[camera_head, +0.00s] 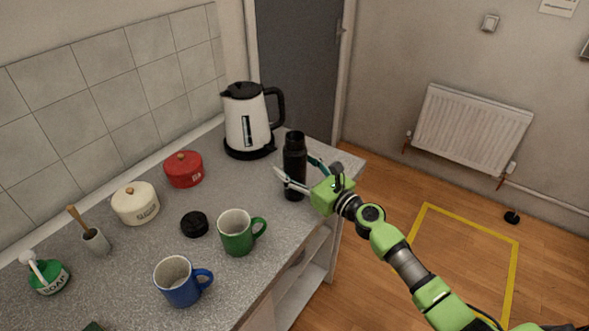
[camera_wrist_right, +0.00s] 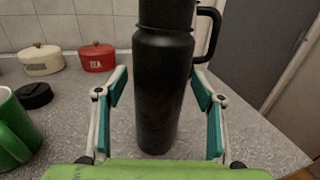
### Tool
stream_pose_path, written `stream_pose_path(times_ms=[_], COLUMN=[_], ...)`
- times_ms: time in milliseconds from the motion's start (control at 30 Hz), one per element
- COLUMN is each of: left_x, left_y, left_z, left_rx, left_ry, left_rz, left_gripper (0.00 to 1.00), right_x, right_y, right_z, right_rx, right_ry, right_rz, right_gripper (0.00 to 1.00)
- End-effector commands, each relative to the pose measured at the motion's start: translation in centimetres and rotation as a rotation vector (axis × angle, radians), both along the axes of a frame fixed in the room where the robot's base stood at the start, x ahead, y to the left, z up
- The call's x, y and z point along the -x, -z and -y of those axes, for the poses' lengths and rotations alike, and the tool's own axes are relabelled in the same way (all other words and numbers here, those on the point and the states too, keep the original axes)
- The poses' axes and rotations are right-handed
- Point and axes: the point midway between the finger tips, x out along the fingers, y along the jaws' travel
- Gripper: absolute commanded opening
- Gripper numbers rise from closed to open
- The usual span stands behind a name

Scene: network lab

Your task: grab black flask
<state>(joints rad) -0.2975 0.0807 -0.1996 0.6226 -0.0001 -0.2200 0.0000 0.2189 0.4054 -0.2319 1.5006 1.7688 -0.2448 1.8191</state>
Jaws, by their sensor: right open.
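The black flask (camera_head: 294,160) stands upright on the grey speckled counter near its right end, in front of the kettle. In the right wrist view the flask (camera_wrist_right: 163,85) fills the middle, between the two fingers. My right gripper (camera_head: 296,177) reaches in from the right with one finger on each side of the flask. In the right wrist view the right gripper (camera_wrist_right: 163,115) is open, and gaps show between its teal pads and the flask. My left gripper is not in view.
The white kettle (camera_head: 246,122) stands behind the flask. A green mug (camera_head: 236,236), blue mug (camera_head: 178,283) and black lid (camera_head: 194,224) lie to the left. Red (camera_head: 183,170) and cream (camera_head: 134,204) pots stand near the tiled wall. The counter (camera_head: 262,188) is clear left of the flask.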

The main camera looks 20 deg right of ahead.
Motion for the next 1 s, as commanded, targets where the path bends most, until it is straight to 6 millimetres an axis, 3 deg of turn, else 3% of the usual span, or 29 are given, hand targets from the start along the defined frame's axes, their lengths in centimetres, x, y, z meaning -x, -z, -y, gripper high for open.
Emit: stream_pose_path(times_ms=[233, 467, 1000], left_x=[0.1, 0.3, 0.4], left_y=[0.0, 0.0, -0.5], left_z=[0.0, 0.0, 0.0], left_rx=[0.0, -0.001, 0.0], left_ry=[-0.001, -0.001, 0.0], left_rz=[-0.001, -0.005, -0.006], left_gripper=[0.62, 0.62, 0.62], right_x=[-0.2, -0.1, -0.2], right_y=[0.0, 0.0, -1.1], right_z=[-0.1, -0.1, -0.1], right_rx=[0.0, 0.0, 0.001], right_ry=[-0.001, 0.0, 0.0], right_rz=[0.0, 0.0, 0.005], right_gripper=[0.62, 0.03, 0.02])
